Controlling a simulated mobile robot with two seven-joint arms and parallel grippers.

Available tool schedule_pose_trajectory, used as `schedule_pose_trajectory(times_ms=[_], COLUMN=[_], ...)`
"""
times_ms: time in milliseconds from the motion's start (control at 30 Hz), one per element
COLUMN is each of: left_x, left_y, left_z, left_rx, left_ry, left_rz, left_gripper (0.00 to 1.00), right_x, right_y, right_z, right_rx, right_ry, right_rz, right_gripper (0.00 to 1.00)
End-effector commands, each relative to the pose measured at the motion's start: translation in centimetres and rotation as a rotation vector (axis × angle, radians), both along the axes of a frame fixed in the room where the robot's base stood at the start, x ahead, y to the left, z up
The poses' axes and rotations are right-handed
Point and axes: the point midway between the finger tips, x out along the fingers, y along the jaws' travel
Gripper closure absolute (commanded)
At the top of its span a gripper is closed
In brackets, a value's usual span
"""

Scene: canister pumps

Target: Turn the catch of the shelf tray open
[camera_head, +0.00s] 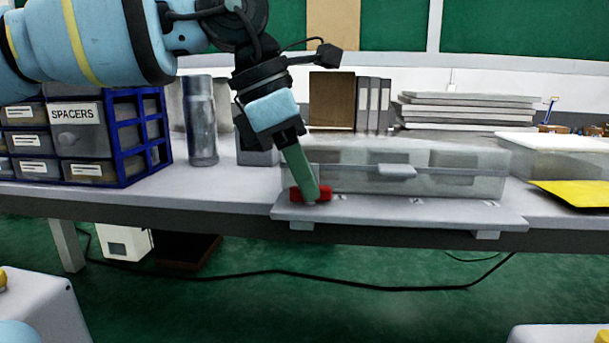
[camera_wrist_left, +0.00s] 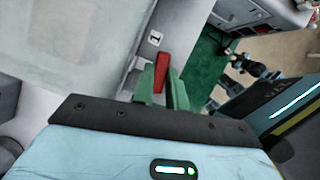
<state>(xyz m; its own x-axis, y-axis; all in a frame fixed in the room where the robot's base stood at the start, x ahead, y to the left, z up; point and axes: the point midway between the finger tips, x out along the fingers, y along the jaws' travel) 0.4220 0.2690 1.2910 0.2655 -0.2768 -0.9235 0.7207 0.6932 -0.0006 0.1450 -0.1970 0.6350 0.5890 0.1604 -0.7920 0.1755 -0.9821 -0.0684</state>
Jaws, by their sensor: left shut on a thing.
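The red catch (camera_head: 324,193) sits at the left end of the shelf tray's grey front ledge (camera_head: 400,211). A clear lidded box (camera_head: 350,180) with a front tab stands behind the ledge. My left gripper (camera_head: 312,198) reaches down from above, its green fingers tilted, and is shut on the catch. In the left wrist view the red catch (camera_wrist_left: 162,70) shows as an upright bar between the green fingers (camera_wrist_left: 163,88), beside a label reading 1. The fingers hide part of the catch. My right gripper does not show.
A blue drawer rack (camera_head: 130,140) labelled SPACERS and a grey cylinder (camera_head: 201,120) stand at the left. Binders (camera_head: 373,103) and stacked boards (camera_head: 467,108) are behind. A yellow sheet (camera_head: 575,193) lies at the right. The space before the bench edge is open.

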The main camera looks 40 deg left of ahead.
Motion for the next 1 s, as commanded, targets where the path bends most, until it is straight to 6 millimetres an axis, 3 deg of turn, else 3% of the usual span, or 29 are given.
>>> schedule_pose_trajectory(times_ms=[400,967,1000], left_x=[0.19,0.16,0.16], left_y=[0.15,0.12,0.12], left_z=[0.04,0.03,0.03], left_rx=[0.0,0.002,0.002], left_ry=[-0.002,-0.001,-0.001], left_rz=[-0.2,-0.233,-0.233], left_gripper=[1.0,1.0,0.84], right_x=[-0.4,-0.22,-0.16], right_y=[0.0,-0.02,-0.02], right_z=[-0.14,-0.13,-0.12], right_rx=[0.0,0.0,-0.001], right_ry=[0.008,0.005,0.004], right_rz=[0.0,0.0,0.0], right_gripper=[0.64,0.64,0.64])
